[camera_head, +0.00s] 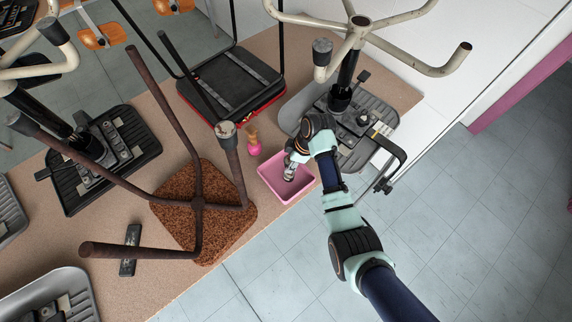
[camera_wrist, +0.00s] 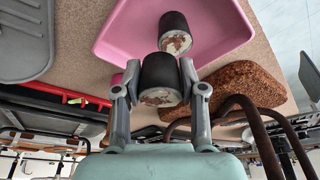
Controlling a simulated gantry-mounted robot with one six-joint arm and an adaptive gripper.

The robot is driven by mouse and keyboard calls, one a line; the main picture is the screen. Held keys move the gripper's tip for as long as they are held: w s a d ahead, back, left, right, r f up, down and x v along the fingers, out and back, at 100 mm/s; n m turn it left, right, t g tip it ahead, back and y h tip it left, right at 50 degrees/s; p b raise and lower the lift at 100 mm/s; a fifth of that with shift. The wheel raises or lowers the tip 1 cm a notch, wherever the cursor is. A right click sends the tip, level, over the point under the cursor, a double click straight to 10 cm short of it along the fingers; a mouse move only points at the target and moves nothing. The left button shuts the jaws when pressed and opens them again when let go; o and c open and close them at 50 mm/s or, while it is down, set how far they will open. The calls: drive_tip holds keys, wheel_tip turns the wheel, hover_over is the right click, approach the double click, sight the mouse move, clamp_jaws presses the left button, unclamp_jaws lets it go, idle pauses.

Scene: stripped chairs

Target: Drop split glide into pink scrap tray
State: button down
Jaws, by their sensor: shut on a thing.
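The pink scrap tray (camera_head: 284,201) sits at the front edge of the bench, and it fills the top of the wrist view (camera_wrist: 120,42). My gripper (camera_wrist: 160,82) is shut on a split glide (camera_wrist: 158,72), a dark cylinder with a cracked, whitish-brown end. A second dark glide (camera_wrist: 173,22) with a similar broken end lies in the tray beyond it. In the head view my gripper (camera_head: 290,172) is over the tray, and the held glide is too small to make out there. I cannot tell whether the held glide touches the tray.
An upturned chair with a brown speckled seat (camera_head: 225,225) and rusty legs stands left of the tray. A pink and orange item (camera_head: 254,145) stands behind it. A grey chair base (camera_head: 375,120) and a clamp (camera_head: 398,155) are at right. Floor lies in front.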

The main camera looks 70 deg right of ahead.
drive_tip(key=shift+f, duration=0.3)
drive_tip(key=c, duration=0.6)
unclamp_jaws()
drive_tip(key=v, duration=0.7)
drive_tip(key=shift+s+r, duration=0.1)
drive_tip(key=shift+r, duration=0.1)
